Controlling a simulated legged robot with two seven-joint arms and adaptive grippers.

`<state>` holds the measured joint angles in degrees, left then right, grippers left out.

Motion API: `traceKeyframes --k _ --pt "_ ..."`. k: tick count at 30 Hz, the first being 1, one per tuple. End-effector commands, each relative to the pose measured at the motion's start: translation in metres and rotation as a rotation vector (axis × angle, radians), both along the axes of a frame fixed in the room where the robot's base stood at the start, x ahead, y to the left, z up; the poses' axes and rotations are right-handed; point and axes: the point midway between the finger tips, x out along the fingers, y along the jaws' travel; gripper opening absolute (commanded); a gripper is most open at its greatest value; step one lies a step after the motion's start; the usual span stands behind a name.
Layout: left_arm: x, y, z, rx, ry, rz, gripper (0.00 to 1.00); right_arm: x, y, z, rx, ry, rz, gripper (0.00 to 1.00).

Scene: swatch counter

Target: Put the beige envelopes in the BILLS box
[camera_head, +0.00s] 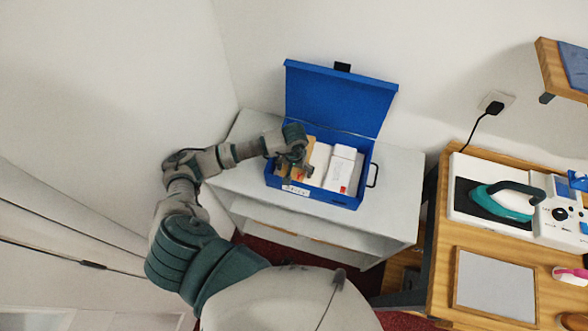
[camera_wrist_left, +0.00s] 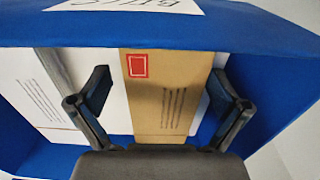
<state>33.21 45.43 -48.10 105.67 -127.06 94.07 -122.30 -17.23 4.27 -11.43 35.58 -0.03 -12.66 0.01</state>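The blue BILLS box (camera_head: 366,181) stands on a light grey cabinet with its lid raised; its label shows upside down in the left wrist view (camera_wrist_left: 130,5). A beige envelope (camera_wrist_left: 165,95) with a red stamp mark lies inside the box, over or beside white envelopes (camera_wrist_left: 38,95). In the head view a strip of beige (camera_head: 309,147) shows at the box's left side, partly hidden by my gripper. My left gripper (camera_head: 292,168) is over the left part of the box. Its fingers are apart, one on each side of the beige envelope (camera_wrist_left: 160,85), with no visible grip. My right gripper is out of view.
White envelopes (camera_head: 342,169) fill the middle and right of the box. The raised lid (camera_head: 338,100) stands behind. The cabinet top (camera_head: 400,200) is bare around the box. A wooden table (camera_head: 440,275) at right holds an iron (camera_head: 510,203) and a grey panel (camera_head: 495,285).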

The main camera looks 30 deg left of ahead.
Motion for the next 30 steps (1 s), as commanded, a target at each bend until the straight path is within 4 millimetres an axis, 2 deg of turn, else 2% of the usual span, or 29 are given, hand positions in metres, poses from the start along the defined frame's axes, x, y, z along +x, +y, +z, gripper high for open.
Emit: traceKeyframes --k 8,11,21,25,30 --pt "0.001 0.003 0.005 -0.004 -0.003 -0.001 1.00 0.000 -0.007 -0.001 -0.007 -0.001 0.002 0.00" --pt "0.001 0.004 0.020 -0.005 -0.005 -0.001 1.00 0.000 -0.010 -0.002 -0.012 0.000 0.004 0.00" --pt "0.000 0.003 0.093 -0.005 -0.006 -0.001 1.00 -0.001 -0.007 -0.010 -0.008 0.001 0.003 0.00" --pt "-0.001 0.002 0.111 -0.002 -0.004 -0.001 1.00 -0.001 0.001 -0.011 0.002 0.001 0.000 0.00" --pt "-0.001 0.002 0.120 -0.003 -0.002 0.000 1.00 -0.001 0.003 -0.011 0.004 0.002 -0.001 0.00"
